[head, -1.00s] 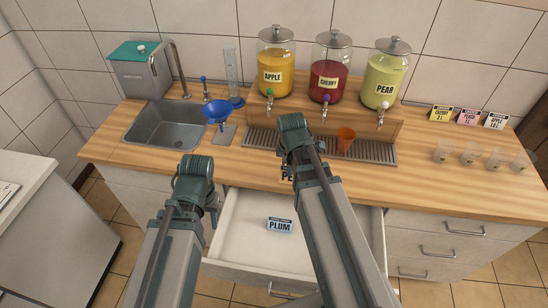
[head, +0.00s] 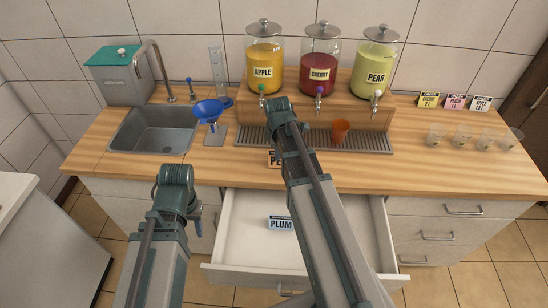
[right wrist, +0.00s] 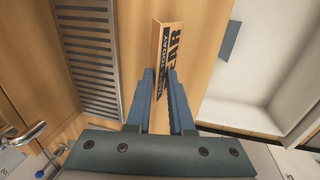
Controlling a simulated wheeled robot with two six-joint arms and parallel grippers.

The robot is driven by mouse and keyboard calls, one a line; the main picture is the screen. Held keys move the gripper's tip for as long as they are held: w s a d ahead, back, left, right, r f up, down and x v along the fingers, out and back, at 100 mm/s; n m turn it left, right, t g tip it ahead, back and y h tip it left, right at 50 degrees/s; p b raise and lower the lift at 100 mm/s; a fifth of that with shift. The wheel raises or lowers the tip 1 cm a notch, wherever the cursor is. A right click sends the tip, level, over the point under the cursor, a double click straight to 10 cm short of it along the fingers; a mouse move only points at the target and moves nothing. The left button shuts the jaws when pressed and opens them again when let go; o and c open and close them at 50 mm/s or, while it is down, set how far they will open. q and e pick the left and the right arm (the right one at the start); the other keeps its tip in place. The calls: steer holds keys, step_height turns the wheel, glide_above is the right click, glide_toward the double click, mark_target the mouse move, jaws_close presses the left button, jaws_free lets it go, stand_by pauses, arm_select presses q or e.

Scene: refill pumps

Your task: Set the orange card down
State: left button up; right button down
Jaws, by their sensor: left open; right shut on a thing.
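The orange card (right wrist: 163,60) with dark print reading "TODAY" and part of "PEAR" is between the blue fingers of my right gripper (right wrist: 160,76), which is shut on it. In the head view a corner of the card (head: 274,159) shows beside my right arm, over the counter in front of the drip tray. My arm hides the rest, and I cannot tell whether the card touches the wood. My left gripper (head: 197,222) is open, low in front of the cabinet and left of the drawer, mostly hidden by its arm.
The wooden counter (head: 430,178) has bare room right of my arm. The drip tray (head: 365,143) holds an orange cup (head: 340,131) below three juice dispensers. An open drawer (head: 250,250) below holds a PLUM card (head: 280,223). Several clear cups and three cards stand at right; a blue funnel (head: 209,111) stands left.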

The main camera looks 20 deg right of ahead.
steer(key=shift+f, duration=0.6)
steer(key=shift+a+r, duration=0.1)
steer(key=shift+r, duration=0.05)
steer(key=c, duration=1.2)
jaws_free()
steer(key=o, duration=0.4)
arm_select(q)
steer(key=shift+a+f, duration=0.25)
steer(key=shift+f, duration=0.2)
arm_select(e)
steer(key=shift+r, duration=0.1)
